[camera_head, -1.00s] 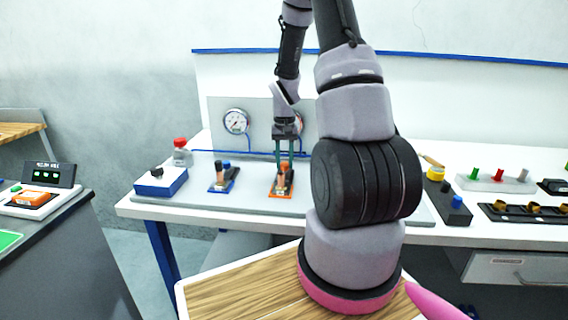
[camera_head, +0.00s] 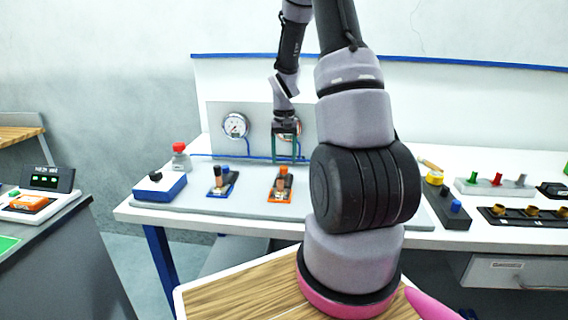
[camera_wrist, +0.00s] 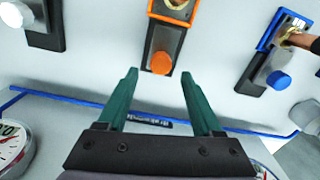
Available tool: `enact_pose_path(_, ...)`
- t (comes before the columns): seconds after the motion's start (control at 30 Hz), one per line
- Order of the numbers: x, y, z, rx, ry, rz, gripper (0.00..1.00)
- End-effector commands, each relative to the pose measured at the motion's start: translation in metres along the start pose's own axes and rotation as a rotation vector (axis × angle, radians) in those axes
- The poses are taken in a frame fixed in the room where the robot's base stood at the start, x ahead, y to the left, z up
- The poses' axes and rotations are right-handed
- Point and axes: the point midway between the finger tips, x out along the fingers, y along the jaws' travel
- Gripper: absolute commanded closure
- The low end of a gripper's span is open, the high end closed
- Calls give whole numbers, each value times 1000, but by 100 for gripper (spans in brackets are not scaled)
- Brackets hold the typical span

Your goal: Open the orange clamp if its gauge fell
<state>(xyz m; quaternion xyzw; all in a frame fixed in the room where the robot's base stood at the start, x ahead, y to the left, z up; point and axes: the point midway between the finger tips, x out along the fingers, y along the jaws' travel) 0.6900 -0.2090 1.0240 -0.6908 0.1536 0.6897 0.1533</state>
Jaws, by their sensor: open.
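The orange clamp (camera_head: 279,188) stands on the grey panel of the bench, right of the blue clamp (camera_head: 222,183). In the wrist view the orange clamp (camera_wrist: 166,42) is at the top centre, its far part cut off, with a round orange knob nearest me. My gripper (camera_head: 286,160) is open and empty, above and behind the orange clamp; its green fingers (camera_wrist: 159,75) sit apart, just short of the knob in the wrist view. The left gauge (camera_head: 235,126) shows its dial. The right gauge (camera_head: 295,128) is mostly hidden behind my gripper. I cannot read either needle surely.
A blue box with a black knob (camera_head: 160,186) and a red-topped button (camera_head: 180,156) stand at left. Blue tubing (camera_wrist: 60,95) runs along the panel. Coloured pegs (camera_head: 497,180) and a dark box with yellow and blue knobs (camera_head: 448,203) are at right.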

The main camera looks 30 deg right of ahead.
Motion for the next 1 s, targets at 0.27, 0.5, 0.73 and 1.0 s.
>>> enact_pose_path(0.27, -56, 0, -1, 1, 4, -1, 33)
enact_pose_path(0.5, -76, 0, -1, 0, 2, 0, 33)
enact_pose_path(0.73, -77, 0, 0, 0, 1, 0, 33)
enact_pose_path(1.0, -78, 0, 0, 0, 2, 0, 33)
